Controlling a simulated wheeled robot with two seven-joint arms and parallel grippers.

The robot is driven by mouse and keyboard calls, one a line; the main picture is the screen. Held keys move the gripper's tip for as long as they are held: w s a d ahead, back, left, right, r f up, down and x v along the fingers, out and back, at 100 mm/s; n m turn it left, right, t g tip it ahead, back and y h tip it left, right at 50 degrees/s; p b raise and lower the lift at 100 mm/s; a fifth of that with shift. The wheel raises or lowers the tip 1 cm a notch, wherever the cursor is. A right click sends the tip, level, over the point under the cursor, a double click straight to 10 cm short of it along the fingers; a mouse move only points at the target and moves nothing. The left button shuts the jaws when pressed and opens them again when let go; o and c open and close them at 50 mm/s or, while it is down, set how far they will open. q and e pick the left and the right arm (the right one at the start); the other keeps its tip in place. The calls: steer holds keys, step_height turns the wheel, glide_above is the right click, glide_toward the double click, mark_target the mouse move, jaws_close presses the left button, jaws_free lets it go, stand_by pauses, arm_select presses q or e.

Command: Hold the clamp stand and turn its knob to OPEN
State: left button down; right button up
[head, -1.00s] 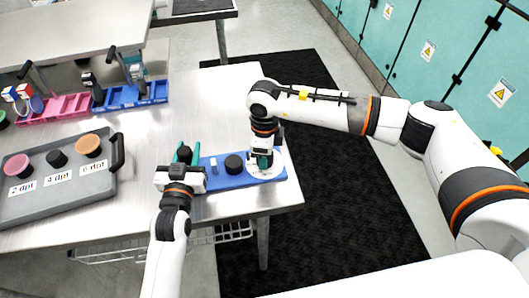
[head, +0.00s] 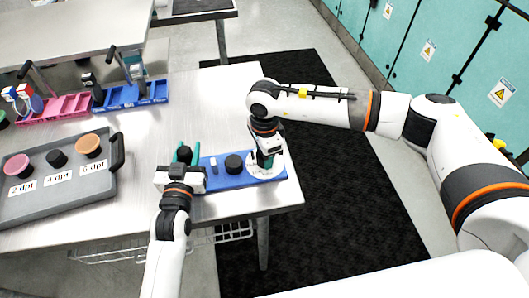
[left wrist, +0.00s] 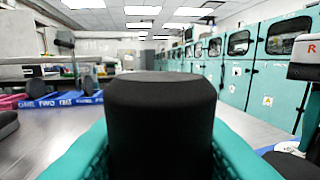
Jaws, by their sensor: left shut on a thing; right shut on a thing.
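The clamp stand has a long blue base (head: 206,184) near the table's right corner, with a black cylinder (head: 234,163) standing mid-base. A white dial (head: 256,172) with small, unreadable markings lies at its right end. My left gripper (head: 184,154) is shut on a black post at the base's left end. The post (left wrist: 160,125) fills the middle of the left wrist view between the teal fingers. My right gripper (head: 265,160) points down over the dial and is shut on the knob. The knob is mostly hidden by the fingers, so its setting cannot be read.
A grey tray (head: 55,204) with coloured knobs labelled 2, 4 and 6 dpt lies left of the stand. Pink (head: 52,110) and blue (head: 148,101) holders stand at the back left. The metal table (head: 190,105) behind the stand is clear.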

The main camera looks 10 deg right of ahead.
stand_by(0.3)
steer(key=o, duration=1)
steer(key=shift+r, duration=0.1)
step_height(320, 180, up, 12)
steer(key=shift+f, duration=0.1)
arm_select(q)
steer(key=c, duration=0.9)
jaws_free()
steer(key=shift+c, duration=0.2)
